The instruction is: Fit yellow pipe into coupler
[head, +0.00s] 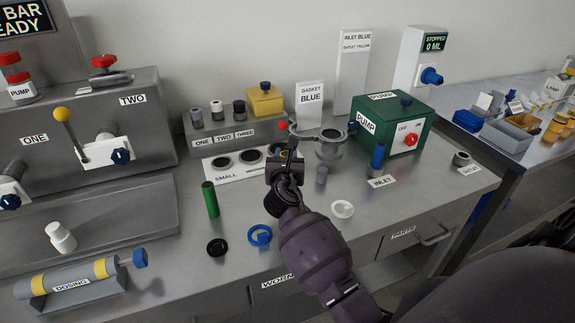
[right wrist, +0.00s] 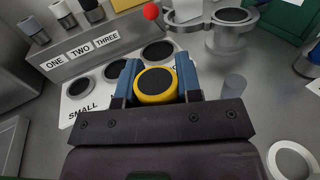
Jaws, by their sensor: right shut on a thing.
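My right gripper (head: 287,158) is shut on the yellow pipe, whose yellow rim and dark end (right wrist: 156,86) show between the blue fingertips in the right wrist view. In the head view the pipe is mostly hidden by the gripper. The gripper is over the bench, in front of the card with dark round openings. A short grey coupler (head: 461,158) stands at the bench's right end beside the OUTLET label, apart from the gripper. At the INLET label a blue pipe (head: 377,157) stands upright in a similar dark holder. My left gripper is not in view.
A grey clamp housing (head: 330,145) with a red-knobbed lever stands just behind the gripper. The green pump box (head: 393,123) is behind the inlet. A green cylinder (head: 210,199), grey peg (head: 321,175), and white (head: 342,209), blue (head: 260,235) and black (head: 217,247) rings are nearby.

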